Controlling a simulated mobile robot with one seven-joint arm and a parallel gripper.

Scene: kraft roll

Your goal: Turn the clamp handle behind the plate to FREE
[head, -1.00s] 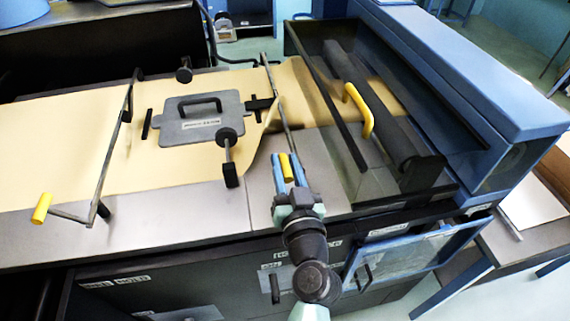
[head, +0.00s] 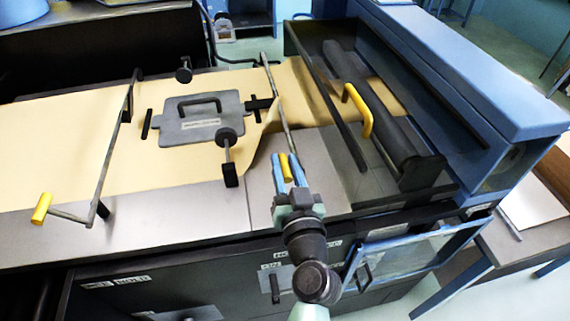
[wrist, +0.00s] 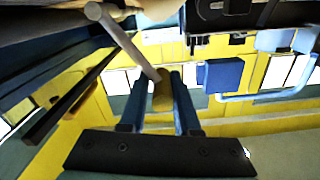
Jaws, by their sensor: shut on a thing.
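The grey plate (head: 203,128) with a black handle lies on the tan paper. A black knob on a post (head: 184,73) stands behind the plate, and a similar one (head: 227,142) stands at its front. A black clamp piece (head: 258,103) sits at its right edge. I cannot read any FREE mark. My gripper (head: 286,170) is right of the plate, apart from the rear knob. It is shut on the yellow grip (wrist: 162,92) at the end of a grey rod (wrist: 125,45). The fingers partly hide the grip.
A second rod with a yellow grip (head: 42,209) is at the left. A dark roller (head: 370,115) and a yellow handle (head: 358,110) are at the right, beside a blue housing (head: 470,70). A clear blue-framed flap (head: 415,252) juts out at the front.

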